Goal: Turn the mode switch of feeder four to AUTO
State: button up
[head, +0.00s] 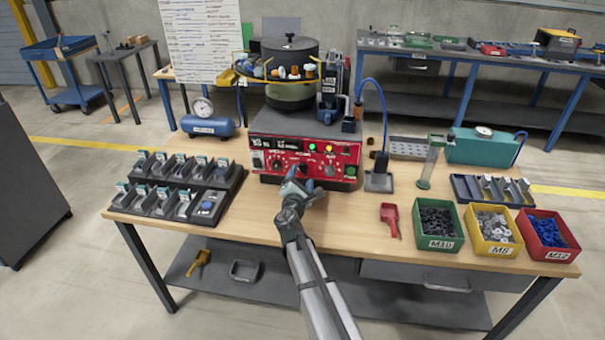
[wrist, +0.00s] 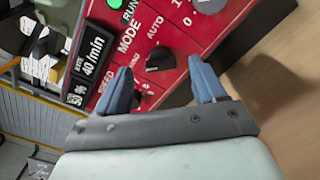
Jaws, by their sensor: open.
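The feeder's red control panel (head: 300,160) faces me at the back middle of the table, under the dark bowl (head: 291,65). In the wrist view the mode switch (wrist: 162,60) is a black knob on the red panel, near the words MODE and AUTO. I cannot tell surely which mark it points to. My gripper (head: 298,186) is in front of the lower panel. In the wrist view it is open (wrist: 162,72), with one blue-grey finger to each side of the knob in the picture. Contact is not visible. No feeder number is legible.
A green button (wrist: 114,5) and a grey knob (wrist: 208,4) are on the panel near the switch. A black rack of small trays (head: 180,185) stands left. A red scoop (head: 390,218) and green (head: 437,243), yellow and red bins stand right. The table front is clear.

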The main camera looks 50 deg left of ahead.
aim_at(304, 168)
jog(key=shift+x, duration=1.6)
jog(key=shift+c, duration=0.4)
jog(key=c, duration=1)
